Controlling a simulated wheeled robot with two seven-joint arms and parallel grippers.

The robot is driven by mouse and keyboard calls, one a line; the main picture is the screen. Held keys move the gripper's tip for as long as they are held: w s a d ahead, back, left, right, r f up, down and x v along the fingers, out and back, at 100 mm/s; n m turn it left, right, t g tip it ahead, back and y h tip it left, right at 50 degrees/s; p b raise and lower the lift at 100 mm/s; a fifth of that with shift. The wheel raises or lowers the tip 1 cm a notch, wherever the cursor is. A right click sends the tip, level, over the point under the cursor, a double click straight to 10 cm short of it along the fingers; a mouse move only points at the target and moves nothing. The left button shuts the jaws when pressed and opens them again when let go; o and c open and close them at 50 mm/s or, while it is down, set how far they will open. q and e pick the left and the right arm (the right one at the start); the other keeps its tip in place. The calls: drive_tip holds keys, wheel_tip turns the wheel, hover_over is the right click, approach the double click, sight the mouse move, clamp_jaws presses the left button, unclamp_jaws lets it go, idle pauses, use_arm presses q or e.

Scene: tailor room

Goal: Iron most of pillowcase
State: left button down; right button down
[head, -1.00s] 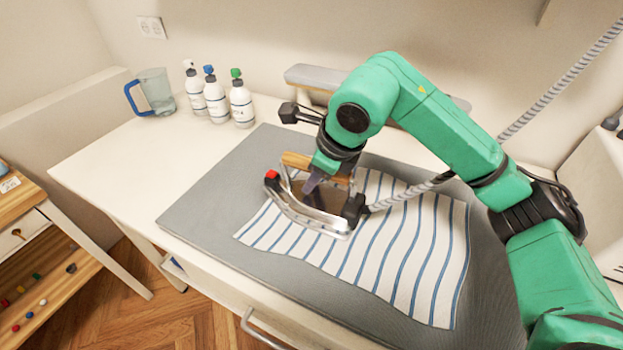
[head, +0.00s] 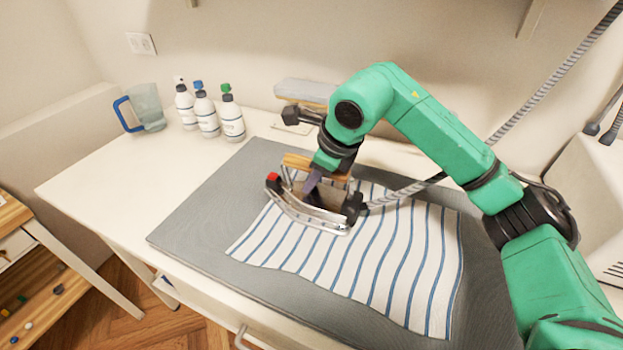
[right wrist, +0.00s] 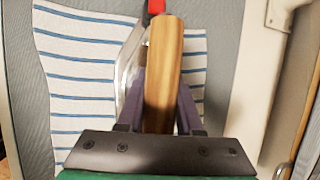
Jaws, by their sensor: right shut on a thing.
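The white pillowcase with blue stripes (head: 395,260) lies on the grey ironing mat (head: 200,215). It also shows in the right wrist view (right wrist: 80,60). The iron (head: 290,212), with a wooden handle and a red button, is over the left upper part of the pillowcase; I cannot tell whether its sole touches the cloth. My right gripper (head: 312,182) is shut on the iron's wooden handle (right wrist: 164,70). The iron and my right arm hide part of the cloth. My left gripper is not in view.
Several bottles (head: 206,115) and a blue-handled pitcher (head: 145,107) stand at the table's back left. A small padded board (head: 305,90) stands behind the mat. The iron's braided cord (head: 405,191) runs right. The white table's left part (head: 120,170) is clear.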

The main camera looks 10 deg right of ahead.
drive_tip(key=shift+w+d+r, duration=0.15)
drive_tip(key=shift+w+d, duration=0.4)
drive_tip(key=shift+w, duration=0.2)
drive_tip(key=shift+w, duration=0.15)
drive_tip(key=shift+w+d+p, duration=0.4)
drive_tip(key=shift+w+d, duration=0.3)
drive_tip(key=shift+w, duration=0.1)
drive_tip(key=shift+w+d+p, duration=0.45)
drive_tip(key=shift+w+d, duration=0.35)
drive_tip(key=shift+w, duration=0.3)
drive_tip(key=shift+w+d+p, duration=0.45)
drive_tip(key=shift+w+d, duration=0.35)
drive_tip(key=shift+w, duration=0.3)
drive_tip(key=shift+r, duration=0.1)
wheel_tip(320, 180, up, 7)
drive_tip(key=p, duration=0.5)
drive_tip(key=shift+p, duration=0.35)
